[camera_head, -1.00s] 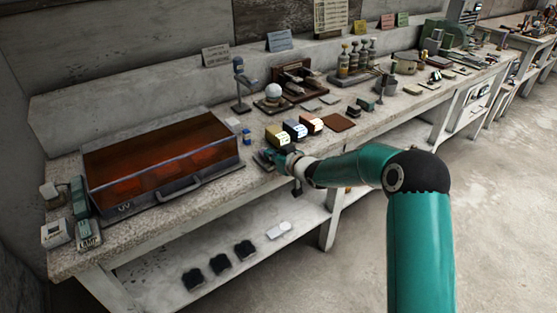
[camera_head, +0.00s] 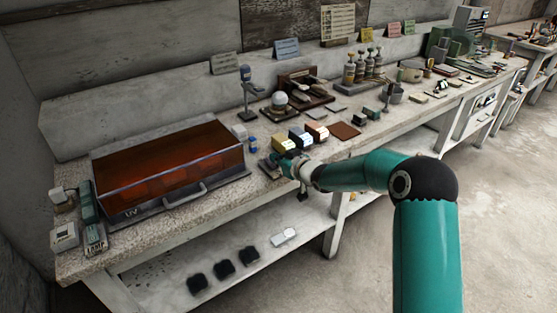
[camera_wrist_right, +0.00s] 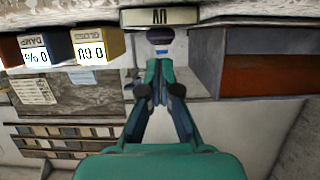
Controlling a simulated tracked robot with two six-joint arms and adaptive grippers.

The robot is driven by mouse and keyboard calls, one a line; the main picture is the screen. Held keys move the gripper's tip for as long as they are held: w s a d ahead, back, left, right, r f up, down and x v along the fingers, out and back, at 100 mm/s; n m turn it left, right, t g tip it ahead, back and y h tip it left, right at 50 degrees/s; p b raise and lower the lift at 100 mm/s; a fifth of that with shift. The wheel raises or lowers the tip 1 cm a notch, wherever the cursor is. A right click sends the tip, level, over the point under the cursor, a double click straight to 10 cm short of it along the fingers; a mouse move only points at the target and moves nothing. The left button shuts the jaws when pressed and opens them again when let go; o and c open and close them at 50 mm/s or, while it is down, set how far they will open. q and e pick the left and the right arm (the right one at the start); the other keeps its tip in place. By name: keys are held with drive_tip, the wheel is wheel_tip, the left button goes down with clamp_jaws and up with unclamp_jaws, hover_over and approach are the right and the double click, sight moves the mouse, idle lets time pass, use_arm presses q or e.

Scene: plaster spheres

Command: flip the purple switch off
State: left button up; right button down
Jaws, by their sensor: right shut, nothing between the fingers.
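A dark purple switch piece (camera_wrist_right: 160,36) shows in the right wrist view, by a pale plate marked UV (camera_wrist_right: 160,16) that appears upside down. My right gripper (camera_wrist_right: 160,64) is shut and empty, its fingertips close to the purple piece; I cannot tell whether they touch. In the head view my right gripper (camera_head: 280,161) is at the bench's front edge, over a small grey base (camera_head: 268,169) that it partly hides. The purple piece cannot be made out there. My left gripper is not in view.
The UV box with an orange-red lid (camera_head: 170,158) stands left of the gripper. Yellow (camera_head: 284,143), dark blue (camera_head: 299,135) and orange-brown blocks (camera_head: 317,132) stand just behind and right. A small blue-topped item (camera_head: 252,143) is nearby. The floor in front is clear.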

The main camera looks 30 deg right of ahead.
drive_tip(key=shift+r+p, duration=0.45)
drive_tip(key=shift+r, duration=0.2)
drive_tip(key=r+p, duration=0.2)
drive_tip(key=r, duration=0.1)
drive_tip(key=shift+s, duration=0.2)
drive_tip(key=s+d+b, duration=0.1)
drive_tip(key=s+b, duration=0.1)
drive_tip(key=s, duration=0.8)
drive_tip(key=shift+d+b, duration=0.15)
drive_tip(key=shift+b, duration=0.2)
drive_tip(key=shift+r, duration=0.1)
